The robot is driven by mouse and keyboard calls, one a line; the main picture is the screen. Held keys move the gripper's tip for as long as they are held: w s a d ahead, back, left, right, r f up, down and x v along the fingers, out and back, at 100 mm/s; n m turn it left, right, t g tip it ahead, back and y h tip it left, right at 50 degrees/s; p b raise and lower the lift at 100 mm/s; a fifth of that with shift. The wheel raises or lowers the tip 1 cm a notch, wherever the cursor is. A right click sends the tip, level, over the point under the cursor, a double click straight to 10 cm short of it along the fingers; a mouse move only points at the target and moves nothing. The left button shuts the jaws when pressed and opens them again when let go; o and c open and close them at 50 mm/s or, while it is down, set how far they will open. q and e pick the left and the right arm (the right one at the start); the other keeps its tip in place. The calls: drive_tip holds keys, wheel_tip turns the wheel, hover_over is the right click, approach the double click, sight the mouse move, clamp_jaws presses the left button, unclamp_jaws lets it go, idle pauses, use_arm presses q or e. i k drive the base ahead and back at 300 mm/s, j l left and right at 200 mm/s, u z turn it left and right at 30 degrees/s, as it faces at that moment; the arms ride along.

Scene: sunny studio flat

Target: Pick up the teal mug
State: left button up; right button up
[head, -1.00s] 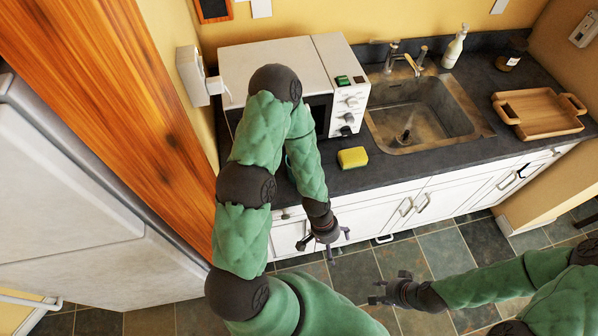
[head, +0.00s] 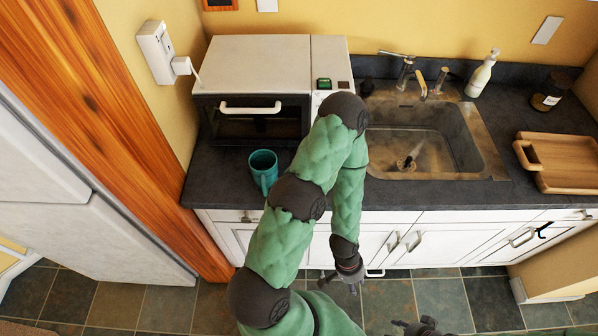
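The teal mug (head: 262,172) stands upright on the dark worktop, in front of the microwave and close to the worktop's front edge. Its handle points towards me. My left arm passes just to its right. My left gripper (head: 345,284) hangs below the worktop edge in front of the white cabinets, to the right of the mug and apart from it. Its fingers are spread and hold nothing. My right gripper (head: 415,327) is at the bottom edge, partly cut off, with its visible fingertips apart and far from the mug.
The microwave (head: 258,62) stands behind the mug. The sink (head: 425,140), a soap bottle (head: 481,74), a dark jar (head: 549,92) and a wooden tray (head: 570,165) are to the right. The wooden panel and fridge bound the left. Worktop left of the mug is clear.

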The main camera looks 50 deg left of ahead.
sight(263, 163)
drive_tip(key=i+l+u, duration=0.1)
drive_tip(key=u, duration=0.35)
drive_tip(key=l+u, duration=0.25)
drive_tip(key=u, duration=0.25)
drive_tip(key=i+l+u, duration=0.1)
drive_tip(key=u, duration=0.35)
drive_tip(key=l, duration=0.1)
